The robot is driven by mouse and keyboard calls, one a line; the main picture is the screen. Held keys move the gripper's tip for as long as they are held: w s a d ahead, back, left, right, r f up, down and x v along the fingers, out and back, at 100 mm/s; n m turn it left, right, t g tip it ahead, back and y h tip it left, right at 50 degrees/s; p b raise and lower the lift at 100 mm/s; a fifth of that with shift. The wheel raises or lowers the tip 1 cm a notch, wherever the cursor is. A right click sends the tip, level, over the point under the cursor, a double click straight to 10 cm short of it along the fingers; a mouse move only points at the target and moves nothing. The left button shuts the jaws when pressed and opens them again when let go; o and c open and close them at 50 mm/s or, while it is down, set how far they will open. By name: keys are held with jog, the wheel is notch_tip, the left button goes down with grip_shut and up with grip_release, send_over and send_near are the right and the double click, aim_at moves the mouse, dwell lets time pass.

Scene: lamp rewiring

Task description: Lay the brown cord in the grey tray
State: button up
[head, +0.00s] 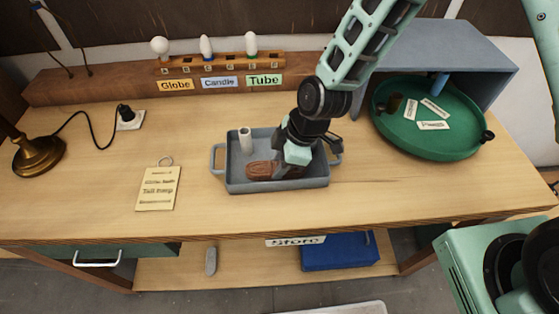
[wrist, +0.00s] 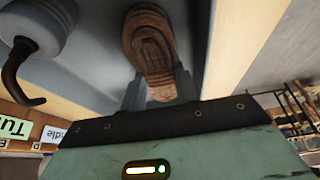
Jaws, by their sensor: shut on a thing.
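The brown cord (head: 262,171) is a coiled bundle low inside the grey tray (head: 235,186), near its front wall. It also shows in the wrist view (wrist: 149,42), between the fingers. My gripper (head: 286,170) reaches down into the tray from above and is shut on the right end of the cord. In the wrist view my gripper's fingers (wrist: 156,92) close around the near end of the bundle. The cord looks to be at the tray floor, but I cannot tell whether its full weight rests there. My gripper hides part of the tray's right side.
A pale cylinder (head: 245,141) stands in the tray's back left. A tag (head: 158,188) lies left of the tray. A green round tray (head: 458,148) stands at the right, by a grey shelter (head: 440,45). A brass lamp (head: 40,153) stands far left. The front bench strip is clear.

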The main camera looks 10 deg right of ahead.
jog(key=shift+f, duration=0.2)
jog(key=o, duration=1.1)
jog(key=shift+r, duration=0.15)
jog(key=b+v, duration=0.2)
jog(key=v, duration=1)
jog(key=s+d+r+m+h, duration=0.2)
jog(key=s+r+m, duration=0.2)
jog(key=s, duration=0.4)
jog(key=s+d+r+m+h, duration=0.1)
jog(key=s+d+r+m, duration=0.2)
jog(key=s+m, duration=0.3)
jog(key=s+r, duration=0.1)
jog(key=s, duration=0.2)
jog(key=shift+d+h, duration=0.25)
jog(key=shift+h, duration=0.15)
